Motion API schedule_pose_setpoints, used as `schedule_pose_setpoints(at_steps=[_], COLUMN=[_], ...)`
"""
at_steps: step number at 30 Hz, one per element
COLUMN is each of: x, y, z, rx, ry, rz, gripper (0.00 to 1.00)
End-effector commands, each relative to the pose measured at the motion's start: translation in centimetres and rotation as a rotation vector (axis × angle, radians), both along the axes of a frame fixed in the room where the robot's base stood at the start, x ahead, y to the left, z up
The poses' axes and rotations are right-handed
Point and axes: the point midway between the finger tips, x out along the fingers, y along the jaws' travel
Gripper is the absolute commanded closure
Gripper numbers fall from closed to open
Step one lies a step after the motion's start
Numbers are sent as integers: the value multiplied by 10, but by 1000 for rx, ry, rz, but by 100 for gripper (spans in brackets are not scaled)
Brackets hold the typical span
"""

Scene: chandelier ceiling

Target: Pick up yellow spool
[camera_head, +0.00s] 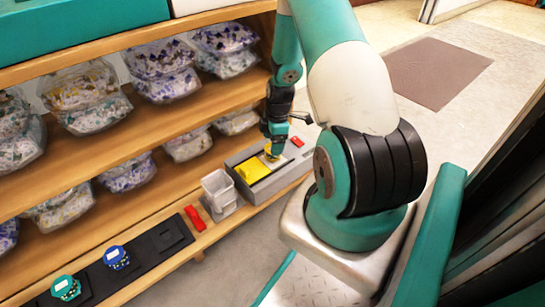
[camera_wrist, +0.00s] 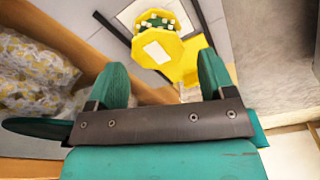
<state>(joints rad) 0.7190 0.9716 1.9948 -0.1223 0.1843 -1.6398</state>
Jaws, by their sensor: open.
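The yellow spool (camera_wrist: 157,46) shows in the wrist view as a yellow octagonal piece with a white label and a green and white patterned part at its far end. It lies beyond and roughly between the two green fingers of my gripper (camera_wrist: 162,64), which are apart with nothing held. In the head view my gripper (camera_head: 272,145) points down over the grey box, and a small bit of the spool (camera_head: 272,156) shows just below it. Whether the fingers touch the spool cannot be told.
The grey box (camera_head: 285,178) carries a yellow pad (camera_head: 253,170) and a red block (camera_head: 297,141). A clear bin (camera_head: 219,191) and another red block (camera_head: 195,218) stand to its left. A black tray (camera_head: 150,250) holds teal and blue spools. Wooden shelves (camera_head: 165,125) hold several bags.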

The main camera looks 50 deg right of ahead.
Motion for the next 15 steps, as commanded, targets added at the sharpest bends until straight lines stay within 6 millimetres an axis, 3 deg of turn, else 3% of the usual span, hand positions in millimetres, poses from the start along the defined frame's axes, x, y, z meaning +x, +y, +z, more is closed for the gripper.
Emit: schedule_pose_setpoints(at_steps=[1, 7, 15], x=[0, 2, 2], y=[-1, -1, -1], z=[-13, -41, -42], rx=[1, 1, 0], ry=[1, 1, 0], rz=[-1, 0, 0], gripper=[24, 24, 24])
